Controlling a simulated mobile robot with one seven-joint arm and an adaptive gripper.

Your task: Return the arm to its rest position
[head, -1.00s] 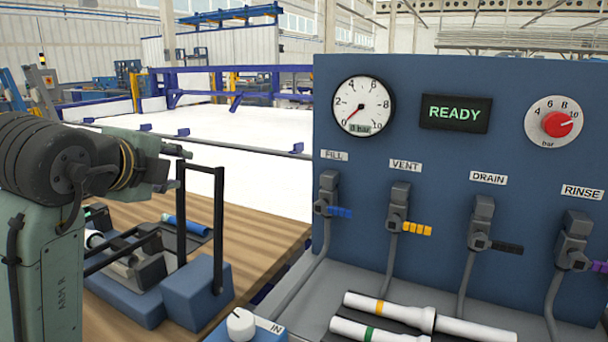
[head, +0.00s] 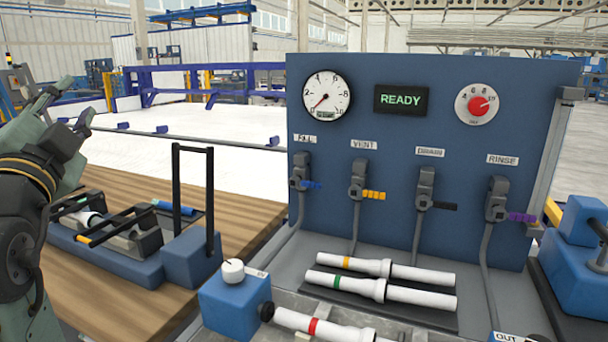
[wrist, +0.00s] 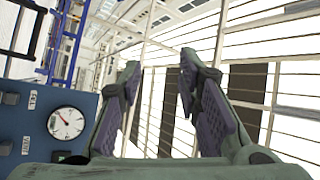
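My gripper (head: 72,108) is raised at the left edge of the head view, above the wooden table, and points up and to the right. In the wrist view my gripper (wrist: 158,80) has its two fingers well apart, with nothing between them. Past the fingers, the wrist view shows windows and roof beams. My arm fills the lower left of the head view, and its lower links are partly out of frame.
A blue panel (head: 350,225) with a gauge, a READY display and several valves stands at the right. White pipes with yellow (head: 347,263), green (head: 336,283) and red (head: 313,326) bands lie before it. A blue clamp fixture (head: 180,262) with a black handle sits on the wooden table (head: 110,312).

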